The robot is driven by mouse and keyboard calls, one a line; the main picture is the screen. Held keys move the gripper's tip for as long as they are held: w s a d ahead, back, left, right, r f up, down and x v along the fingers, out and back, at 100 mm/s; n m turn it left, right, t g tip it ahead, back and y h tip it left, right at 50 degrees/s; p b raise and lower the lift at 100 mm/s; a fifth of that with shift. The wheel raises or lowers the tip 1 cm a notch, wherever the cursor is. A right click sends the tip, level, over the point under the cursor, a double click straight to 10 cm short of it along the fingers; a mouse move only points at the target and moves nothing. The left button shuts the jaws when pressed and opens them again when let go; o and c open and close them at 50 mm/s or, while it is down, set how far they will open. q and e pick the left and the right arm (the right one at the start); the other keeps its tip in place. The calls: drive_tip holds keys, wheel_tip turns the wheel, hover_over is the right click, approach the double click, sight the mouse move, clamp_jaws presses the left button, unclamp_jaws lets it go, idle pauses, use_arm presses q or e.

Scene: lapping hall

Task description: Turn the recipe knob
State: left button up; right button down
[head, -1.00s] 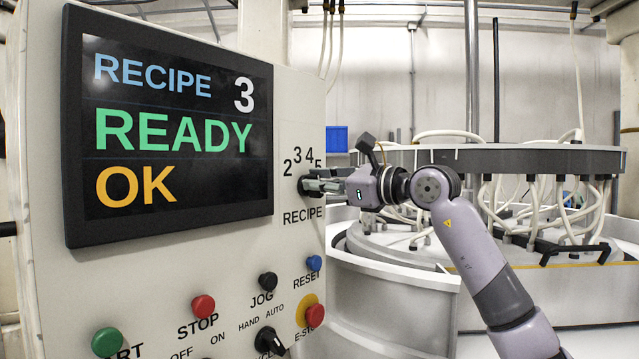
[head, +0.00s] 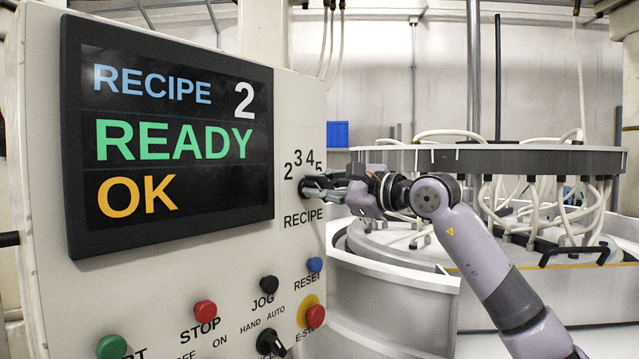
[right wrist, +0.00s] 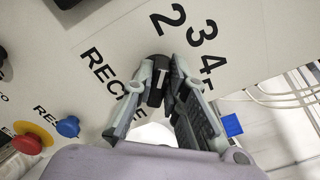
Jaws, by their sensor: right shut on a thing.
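The black recipe knob (head: 304,188) sits on the light control panel (head: 290,245), below the numbers 2 to 5 and above the word RECIPE. The panel's screen (head: 170,130) reads RECIPE 2, READY, OK. My right gripper (head: 316,187) reaches in from the right and is shut on the knob. In the right wrist view the two fingers (right wrist: 160,90) are on either side of the knob (right wrist: 156,92). Its white mark points roughly towards the 2. The fingers partly hide the knob in the head view. My left gripper is not in view.
Below are a green button (head: 111,347), a red stop button (head: 205,309), a black jog button (head: 269,283), a blue reset button (head: 314,264), a black selector (head: 270,343) and a red e-stop (head: 315,316). The round lapping machine (head: 500,160) stands behind my right arm.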

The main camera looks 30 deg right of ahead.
drive_tip(key=shift+f+n, duration=0.1)
drive_tip(key=shift+n, duration=0.9)
drive_tip(key=c, duration=1.6)
unclamp_jaws()
drive_tip(key=v, duration=1.2)
drive_tip(key=shift+a, duration=0.1)
